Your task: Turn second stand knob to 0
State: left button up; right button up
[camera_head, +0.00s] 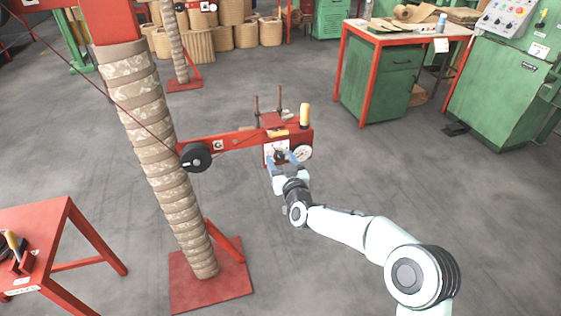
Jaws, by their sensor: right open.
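A red stand arm (235,141) juts right from the wrapped post of the near stand (165,160) and ends in a red control box (306,136). The box front has a pale panel (276,148) and a round white dial (302,153) at its right. My right gripper (281,163) is at the lower front of the panel, its fingers open and spread in front of a small dark knob. The gripper partly hides the knob, so its setting and any contact cannot be told. My left gripper is not in view.
A black round wheel (196,157) sits on the stand arm near the post. The red base plate (235,292) lies on the floor below. A red table (35,225) is at left, and a green workbench (378,80) stands behind at right. Grey floor lies open between.

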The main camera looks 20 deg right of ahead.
jog(key=shift+w, duration=0.25)
jog(key=c, duration=1)
jog(key=shift+n, duration=0.3)
